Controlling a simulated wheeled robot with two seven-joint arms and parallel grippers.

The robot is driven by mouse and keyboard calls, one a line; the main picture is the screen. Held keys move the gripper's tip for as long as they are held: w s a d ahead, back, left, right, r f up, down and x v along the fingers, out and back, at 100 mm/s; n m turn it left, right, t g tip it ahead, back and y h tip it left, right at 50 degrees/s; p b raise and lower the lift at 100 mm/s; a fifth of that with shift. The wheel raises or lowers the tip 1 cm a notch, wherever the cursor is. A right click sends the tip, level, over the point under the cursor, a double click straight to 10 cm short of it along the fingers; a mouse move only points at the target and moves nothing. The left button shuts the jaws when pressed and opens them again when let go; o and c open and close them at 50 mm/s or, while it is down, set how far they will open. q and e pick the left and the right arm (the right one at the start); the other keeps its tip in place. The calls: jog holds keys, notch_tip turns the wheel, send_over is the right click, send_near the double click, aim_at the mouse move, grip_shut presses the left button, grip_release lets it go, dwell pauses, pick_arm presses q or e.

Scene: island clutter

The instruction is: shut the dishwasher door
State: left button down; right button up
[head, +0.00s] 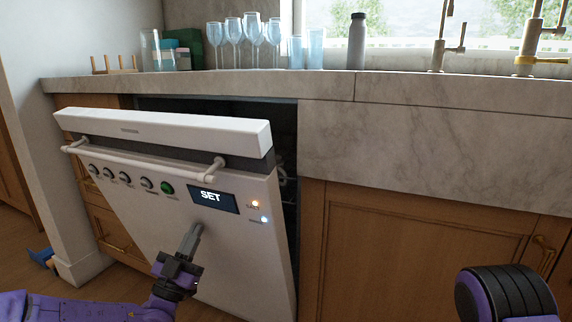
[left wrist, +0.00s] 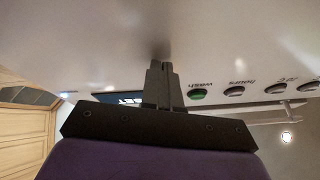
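The white dishwasher door (head: 225,262) stands partly open, its top tilted out from the counter. A dark gap shows between it and the cabinet on the right. It has a bar handle (head: 140,159), several knobs and a display reading SET. My left gripper (head: 195,232) is at the front of the door, just below the display, with its fingers together and nothing seen between them. In the left wrist view, the fingertips (left wrist: 160,65) are at or very near the white door surface; contact is hard to tell. My right gripper is out of view.
A marble counter (head: 430,110) runs above the dishwasher, with wine glasses (head: 235,30), a grey bottle (head: 357,42) and a faucet (head: 440,45) on it. Wooden cabinets (head: 410,255) stand to the right. A blue object (head: 42,257) lies on the floor at left.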

pick_arm(q)
jog(key=p+x, duration=0.2)
jog(key=x, duration=1)
dwell(6.8)
